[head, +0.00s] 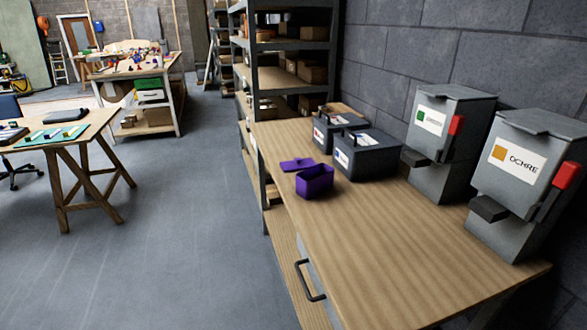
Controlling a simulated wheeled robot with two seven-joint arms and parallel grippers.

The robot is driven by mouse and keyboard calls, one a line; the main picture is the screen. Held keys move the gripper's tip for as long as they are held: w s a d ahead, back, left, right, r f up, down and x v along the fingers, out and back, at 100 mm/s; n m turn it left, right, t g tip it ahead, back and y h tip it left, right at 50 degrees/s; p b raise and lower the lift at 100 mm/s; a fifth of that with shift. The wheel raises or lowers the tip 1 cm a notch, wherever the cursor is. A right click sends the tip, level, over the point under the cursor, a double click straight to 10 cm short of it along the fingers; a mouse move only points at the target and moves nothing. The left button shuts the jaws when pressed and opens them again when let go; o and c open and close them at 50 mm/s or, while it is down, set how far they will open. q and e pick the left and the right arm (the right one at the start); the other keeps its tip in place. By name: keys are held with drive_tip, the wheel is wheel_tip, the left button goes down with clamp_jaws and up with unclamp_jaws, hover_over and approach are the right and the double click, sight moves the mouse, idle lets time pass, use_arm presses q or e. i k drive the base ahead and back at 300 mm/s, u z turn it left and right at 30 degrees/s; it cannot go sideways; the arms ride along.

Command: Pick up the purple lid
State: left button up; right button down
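The purple lid (297,164) lies flat on the wooden bench top (390,240), near its left edge. It has a small knob on top. An open purple box (315,181) stands just in front of it and to the right, with its inside showing. The lid is off the box. Neither of my grippers shows in the head view.
Two grey lidded boxes (366,157) stand behind and right of the purple box. Two grey dispensers with red levers, one labelled OCHRE (520,170), stand along the wall. The front bench top is clear. A drawer handle (308,283) sticks out. Shelving (290,47) rises behind.

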sight(298, 164)
drive_tip(key=u, duration=1.8)
drive_tip(key=i, duration=2.45)
drive_tip(key=z, duration=3.55)
